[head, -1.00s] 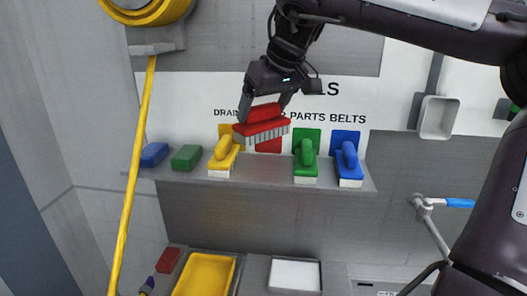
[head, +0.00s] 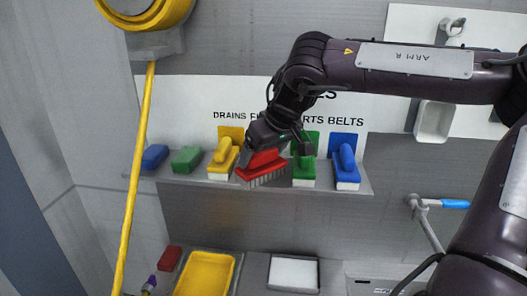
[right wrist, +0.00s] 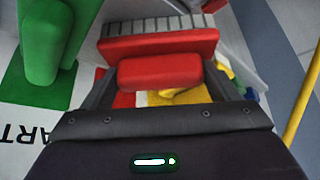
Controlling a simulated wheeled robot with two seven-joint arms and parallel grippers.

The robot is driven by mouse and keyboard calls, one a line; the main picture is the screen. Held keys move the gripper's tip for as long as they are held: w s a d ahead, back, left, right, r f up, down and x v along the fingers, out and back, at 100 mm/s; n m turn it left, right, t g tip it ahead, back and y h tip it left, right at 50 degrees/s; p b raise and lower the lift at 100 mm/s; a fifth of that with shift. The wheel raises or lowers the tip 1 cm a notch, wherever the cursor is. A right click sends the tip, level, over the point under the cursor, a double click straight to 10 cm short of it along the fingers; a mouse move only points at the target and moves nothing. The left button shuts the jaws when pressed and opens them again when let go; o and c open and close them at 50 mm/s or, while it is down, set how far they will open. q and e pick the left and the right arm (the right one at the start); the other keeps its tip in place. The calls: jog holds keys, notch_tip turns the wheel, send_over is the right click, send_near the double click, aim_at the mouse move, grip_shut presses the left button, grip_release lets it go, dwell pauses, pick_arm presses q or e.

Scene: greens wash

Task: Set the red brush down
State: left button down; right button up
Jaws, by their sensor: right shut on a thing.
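The red brush (head: 262,168) has a red handle, a red block and grey bristles pointing down. My right gripper (head: 267,152) is shut on its handle. It holds the brush at the shelf (head: 200,182), in the gap between the yellow brush (head: 222,158) and the green brush (head: 304,168). The brush looks slightly tilted, and I cannot tell whether its bristles touch the shelf. In the right wrist view the red handle (right wrist: 160,72) sits between the fingers. The red wall patch (right wrist: 124,99) shows behind it there; in the head view my gripper covers it. My left gripper is out of view.
A blue brush (head: 346,165) stands further right on the shelf. Blue (head: 154,156) and green (head: 187,159) pads lie at its left end. A yellow hose (head: 134,190) hangs at left. Below are a yellow tray (head: 207,256) and a white tray (head: 293,257).

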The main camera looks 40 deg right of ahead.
jog(key=o, duration=0.7)
jog(key=shift+f, duration=0.1)
jog(key=shift+r, duration=0.25)
jog(key=shift+s+r, duration=0.15)
jog(key=shift+r, duration=0.1)
jog(key=b+v, duration=0.3)
jog(key=v, duration=0.8)
